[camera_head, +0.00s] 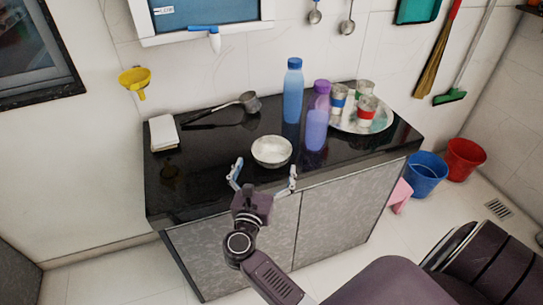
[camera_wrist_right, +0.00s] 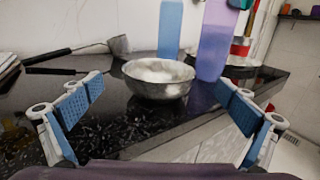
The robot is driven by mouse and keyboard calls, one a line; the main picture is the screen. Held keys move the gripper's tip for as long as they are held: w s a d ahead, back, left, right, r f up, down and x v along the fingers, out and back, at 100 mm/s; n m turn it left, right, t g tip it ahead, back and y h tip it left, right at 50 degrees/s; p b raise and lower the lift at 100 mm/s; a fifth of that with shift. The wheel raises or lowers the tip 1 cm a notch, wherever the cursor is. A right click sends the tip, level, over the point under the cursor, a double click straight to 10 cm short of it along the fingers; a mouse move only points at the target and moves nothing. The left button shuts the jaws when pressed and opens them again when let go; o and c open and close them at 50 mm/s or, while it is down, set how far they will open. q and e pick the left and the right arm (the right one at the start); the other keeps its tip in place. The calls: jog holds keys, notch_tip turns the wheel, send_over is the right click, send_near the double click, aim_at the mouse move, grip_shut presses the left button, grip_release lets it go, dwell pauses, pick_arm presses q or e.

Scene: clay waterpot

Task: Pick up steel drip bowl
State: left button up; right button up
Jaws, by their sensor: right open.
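The steel drip bowl (camera_head: 271,152) stands upright near the front edge of the black counter (camera_head: 200,195). It looks empty and pale inside. In the right wrist view the bowl (camera_wrist_right: 158,80) is ahead, centred between the blue finger pads. My right gripper (camera_head: 263,175) is open and empty at the counter's front edge, its fingers apart on the near left and near right of the bowl. In the right wrist view the open gripper (camera_wrist_right: 160,110) does not touch the bowl. My left gripper is not in view.
A blue bottle (camera_head: 292,95) and a purple bottle (camera_head: 317,120) stand just behind and right of the bowl. A round tray (camera_head: 345,125) with cups is further right. A ladle (camera_head: 248,102) lies behind, and a white block (camera_head: 163,134) is left.

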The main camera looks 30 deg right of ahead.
aim_at(272, 159)
jog(key=shift+w+d, duration=0.1)
jog(key=shift+d, duration=0.25)
jog(key=p+x, duration=0.2)
jog(key=x, duration=0.4)
jog(key=shift+w+f, duration=0.15)
jog(key=shift+w, duration=0.05)
jog(key=shift+w+d+f, duration=0.1)
jog(key=shift+w+d, duration=0.25)
jog(key=c, duration=1.1)
